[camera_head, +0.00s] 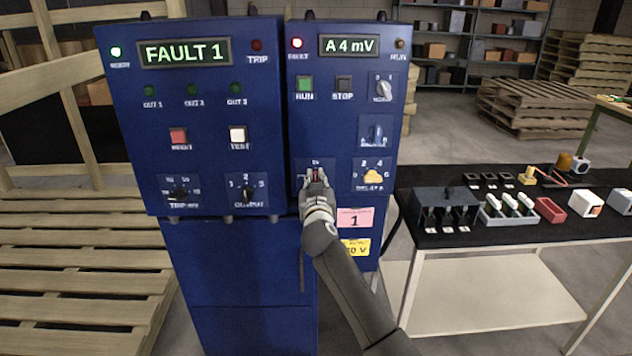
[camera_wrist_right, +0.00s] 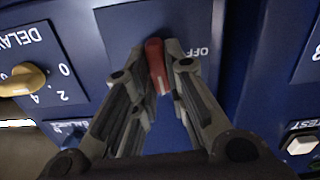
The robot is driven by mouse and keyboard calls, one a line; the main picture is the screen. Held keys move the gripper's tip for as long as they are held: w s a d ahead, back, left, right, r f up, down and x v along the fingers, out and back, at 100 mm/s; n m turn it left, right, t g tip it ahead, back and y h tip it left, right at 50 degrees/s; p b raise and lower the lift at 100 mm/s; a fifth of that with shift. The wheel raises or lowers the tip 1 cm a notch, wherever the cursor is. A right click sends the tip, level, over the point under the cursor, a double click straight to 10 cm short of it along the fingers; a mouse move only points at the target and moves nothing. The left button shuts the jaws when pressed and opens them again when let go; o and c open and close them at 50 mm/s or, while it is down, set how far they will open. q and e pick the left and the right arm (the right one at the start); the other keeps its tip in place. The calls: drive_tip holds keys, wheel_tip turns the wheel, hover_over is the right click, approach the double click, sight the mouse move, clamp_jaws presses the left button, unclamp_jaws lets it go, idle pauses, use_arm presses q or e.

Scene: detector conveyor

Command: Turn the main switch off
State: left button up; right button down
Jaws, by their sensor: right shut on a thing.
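The main switch is a red handle (camera_wrist_right: 155,62) on a dark plate of the right blue cabinet (camera_head: 345,215). In the right wrist view an OFF label shows to the right of the handle, and the handle's white mark is at its lower end, between the fingers. My right gripper (camera_head: 316,178) is at the lower left of the cabinet's control panel, its fingers shut around the red handle. It also shows in the wrist view (camera_wrist_right: 157,52). In the head view the gripper hides most of the switch and its labels. My left gripper is not in view.
A yellow knob (camera_head: 374,177) sits just right of the switch, with a blue knob (camera_head: 375,132) above it. The left cabinet (camera_head: 205,110) stands close beside, its display reading FAULT 1. The right display (camera_head: 349,45) reads A 4 mV. A black-topped table (camera_head: 480,241) with small parts stands right.

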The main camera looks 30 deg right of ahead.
drive_tip(key=n+p, duration=0.1)
drive_tip(key=n, duration=0.3)
drive_tip(key=shift+r, duration=0.1)
drive_tip(key=n+p, duration=0.1)
drive_tip(key=n, duration=0.3)
drive_tip(key=shift+w+a+n+p, duration=0.1)
drive_tip(key=shift+n+p, duration=0.2)
drive_tip(key=shift+p, duration=0.05)
drive_tip(key=n+p, duration=0.1)
drive_tip(key=n, duration=0.3)
drive_tip(key=shift+n+p, duration=0.3)
drive_tip(key=shift+p, duration=0.05)
drive_tip(key=shift+n+p, duration=0.75)
drive_tip(key=shift+n, duration=1.05)
drive_tip(key=c, duration=1.5)
unclamp_jaws()
drive_tip(key=shift+o, duration=0.2)
drive_tip(key=shift+f, duration=0.3)
drive_tip(key=shift+w+f, duration=0.1)
